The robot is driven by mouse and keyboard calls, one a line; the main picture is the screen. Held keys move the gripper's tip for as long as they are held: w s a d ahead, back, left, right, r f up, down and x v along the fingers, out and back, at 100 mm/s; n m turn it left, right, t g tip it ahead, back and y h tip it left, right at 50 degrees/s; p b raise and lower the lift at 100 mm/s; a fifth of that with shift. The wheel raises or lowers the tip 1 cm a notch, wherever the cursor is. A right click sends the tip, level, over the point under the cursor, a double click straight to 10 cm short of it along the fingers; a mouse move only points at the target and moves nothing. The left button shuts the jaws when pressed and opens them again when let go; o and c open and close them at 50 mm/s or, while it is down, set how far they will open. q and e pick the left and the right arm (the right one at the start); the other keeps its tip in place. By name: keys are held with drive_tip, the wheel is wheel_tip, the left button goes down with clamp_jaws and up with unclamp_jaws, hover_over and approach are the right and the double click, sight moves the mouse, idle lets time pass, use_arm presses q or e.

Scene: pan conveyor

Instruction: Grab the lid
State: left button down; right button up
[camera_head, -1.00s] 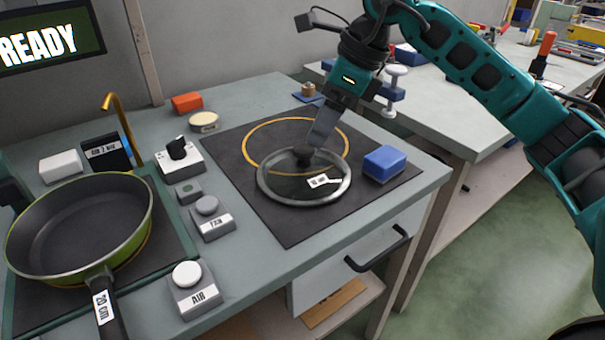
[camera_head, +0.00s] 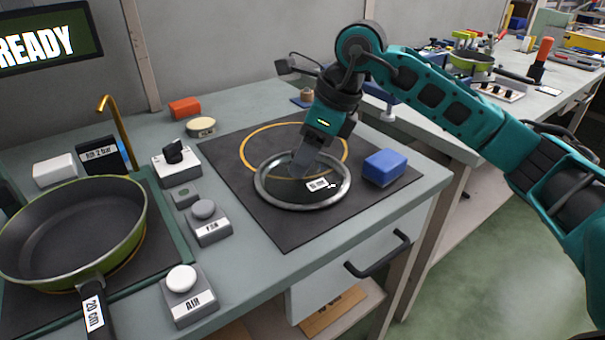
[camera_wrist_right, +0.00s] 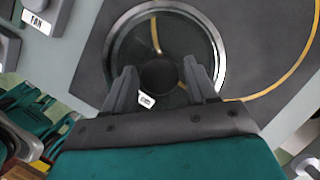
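The lid (camera_head: 276,187) is a round glass disc with a grey metal rim and a small white label. It lies flat on the dark mat (camera_head: 292,234), partly over the mat's yellow ring. My right gripper (camera_head: 299,172) points down at the lid's centre and hides its knob in the head view. In the right wrist view, the dark round knob (camera_wrist_right: 159,76) sits between the two spread fingers of my right gripper (camera_wrist_right: 161,80), with gaps on both sides. My left gripper is not in view.
A blue block (camera_head: 385,167) lies on the mat right of the lid. A green-rimmed pan (camera_head: 75,240) stands at the left. Button boxes labelled FAN (camera_head: 209,229) and AIR (camera_head: 190,300) stand between pan and mat. The mat's front part is clear.

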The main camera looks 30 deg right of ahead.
clamp_jaws()
idle(0.3)
drive_tip(key=shift+r, duration=0.1)
